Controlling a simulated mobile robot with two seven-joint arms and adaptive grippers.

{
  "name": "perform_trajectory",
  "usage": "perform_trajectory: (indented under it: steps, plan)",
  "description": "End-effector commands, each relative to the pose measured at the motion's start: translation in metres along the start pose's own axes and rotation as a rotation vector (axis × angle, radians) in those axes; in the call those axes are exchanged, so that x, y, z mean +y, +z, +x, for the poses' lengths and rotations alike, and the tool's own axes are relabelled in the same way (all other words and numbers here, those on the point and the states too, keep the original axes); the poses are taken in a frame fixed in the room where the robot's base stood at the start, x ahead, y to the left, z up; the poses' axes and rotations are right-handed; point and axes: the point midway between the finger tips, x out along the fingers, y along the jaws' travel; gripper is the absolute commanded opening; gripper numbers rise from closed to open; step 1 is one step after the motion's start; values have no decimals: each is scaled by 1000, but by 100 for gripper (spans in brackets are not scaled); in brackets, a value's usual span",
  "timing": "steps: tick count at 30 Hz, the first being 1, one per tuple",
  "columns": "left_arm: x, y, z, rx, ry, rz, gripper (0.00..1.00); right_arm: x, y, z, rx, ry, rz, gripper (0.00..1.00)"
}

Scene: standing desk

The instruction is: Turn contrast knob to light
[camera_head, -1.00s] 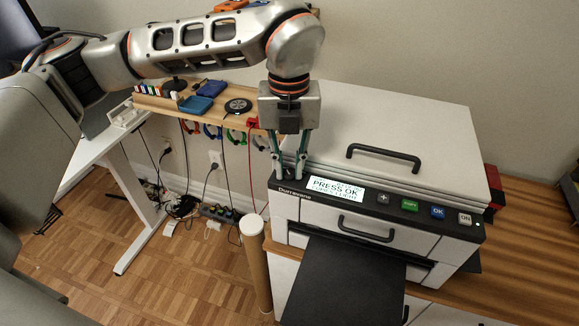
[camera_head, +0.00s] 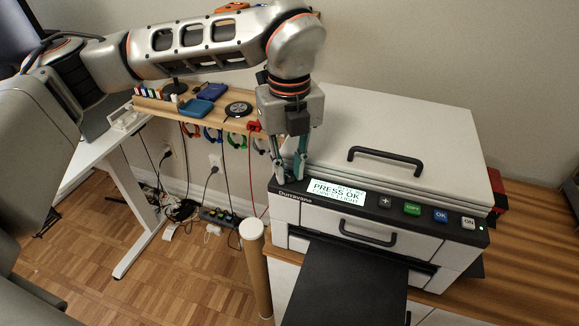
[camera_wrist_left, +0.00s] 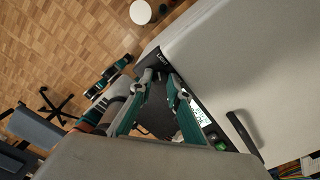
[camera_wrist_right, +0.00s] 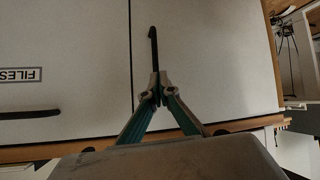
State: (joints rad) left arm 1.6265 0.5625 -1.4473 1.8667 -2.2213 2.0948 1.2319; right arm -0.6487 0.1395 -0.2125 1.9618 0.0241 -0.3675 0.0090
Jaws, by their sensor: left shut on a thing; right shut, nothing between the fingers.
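The white copier (camera_head: 440,130) has a dark front panel with a lit display (camera_head: 336,191) that reads "PRESS OK"; its smaller lines are blurred. My left gripper (camera_head: 289,176) points down at the panel's left end, left of the display. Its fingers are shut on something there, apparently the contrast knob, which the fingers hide. In the left wrist view, the left fingertips (camera_wrist_left: 160,72) reach the dark panel end beside the display (camera_wrist_left: 201,115). My right gripper (camera_wrist_right: 158,90) shows only in its wrist view. It is shut and empty, in front of pale cabinet fronts.
Several buttons line the panel, including green (camera_head: 412,209) and blue (camera_head: 441,216) ones. A lid handle (camera_head: 385,160) and a drawer handle (camera_head: 367,231) stick out. A dark tray (camera_head: 345,285) projects in front, and a capped tan post (camera_head: 252,232) stands left of the copier.

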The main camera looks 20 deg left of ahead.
Motion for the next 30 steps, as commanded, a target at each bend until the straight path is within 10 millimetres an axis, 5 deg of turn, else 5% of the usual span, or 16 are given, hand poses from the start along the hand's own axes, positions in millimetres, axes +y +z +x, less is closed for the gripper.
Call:
perform_trajectory:
  steps: [3,4,6,17,30]
  plan:
    - [0,0,0,1,1,-1,0,0,0,0,0,0,0,0]
    - [0,0,0,1,1,-1,25,0,0,0,0,0,0,0]
    - [0,0,0,1,1,0,34,0,0,0,0,0,0,0]
    - [-1,1,-6,-2,-3,0,34,1,1,0,-2,1,-4,0]
    - [0,0,-65,-2,-1,0,34,0,0,0,0,0,-1,0]
